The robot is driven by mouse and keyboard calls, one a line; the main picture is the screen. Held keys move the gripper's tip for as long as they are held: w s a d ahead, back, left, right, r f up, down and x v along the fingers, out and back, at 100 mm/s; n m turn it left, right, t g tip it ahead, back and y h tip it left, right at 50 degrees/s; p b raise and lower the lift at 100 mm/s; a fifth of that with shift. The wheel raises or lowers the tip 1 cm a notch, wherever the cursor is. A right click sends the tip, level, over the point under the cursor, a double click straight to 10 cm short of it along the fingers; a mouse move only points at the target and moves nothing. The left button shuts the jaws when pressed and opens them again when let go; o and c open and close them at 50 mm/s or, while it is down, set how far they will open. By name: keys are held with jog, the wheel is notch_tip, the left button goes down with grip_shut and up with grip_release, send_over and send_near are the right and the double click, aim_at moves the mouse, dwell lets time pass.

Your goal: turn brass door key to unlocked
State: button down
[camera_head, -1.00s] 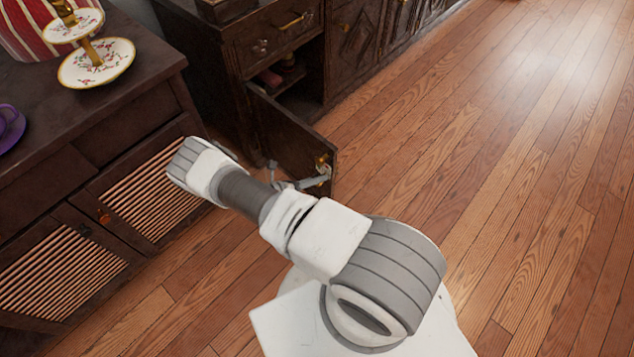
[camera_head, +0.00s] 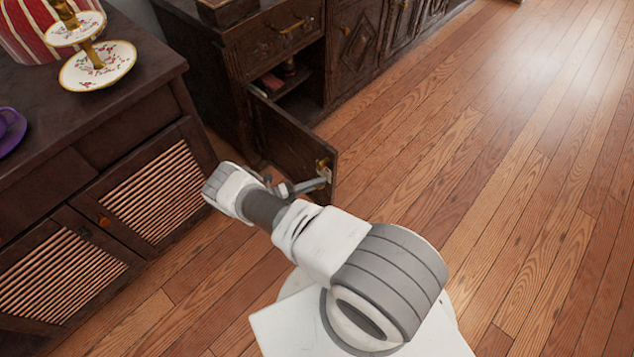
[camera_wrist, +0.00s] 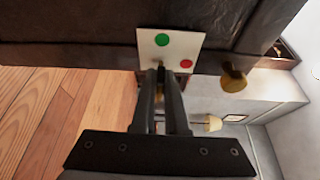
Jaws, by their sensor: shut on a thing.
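The brass door key (camera_wrist: 160,64) shows only as a small bit between my fingertips in the wrist view; most of it is hidden. The plate is on the dark wooden door (camera_head: 287,140), which stands open in the head view. There my gripper (camera_head: 322,181) is at the door's free edge. The key's exact angle cannot be told.
A brass knob (camera_wrist: 233,78) sits on the door beside the plate. The door's cabinet (camera_head: 240,65) is open. A nearer cabinet with slatted doors (camera_head: 155,195) stands left of my arm, bearing a tiered plate stand (camera_head: 97,66). The wooden floor (camera_head: 480,170) at right is clear.

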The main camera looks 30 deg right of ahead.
jog(key=shift+n, duration=0.3)
dwell(0.4)
jog(key=c, duration=0.9)
grip_release()
jog(key=shift+c, duration=0.2)
jog(key=shift+a, duration=0.1)
jog(key=a, duration=1.1)
jog(key=shift+w+a, duration=0.35)
jog(key=shift+a, duration=0.05)
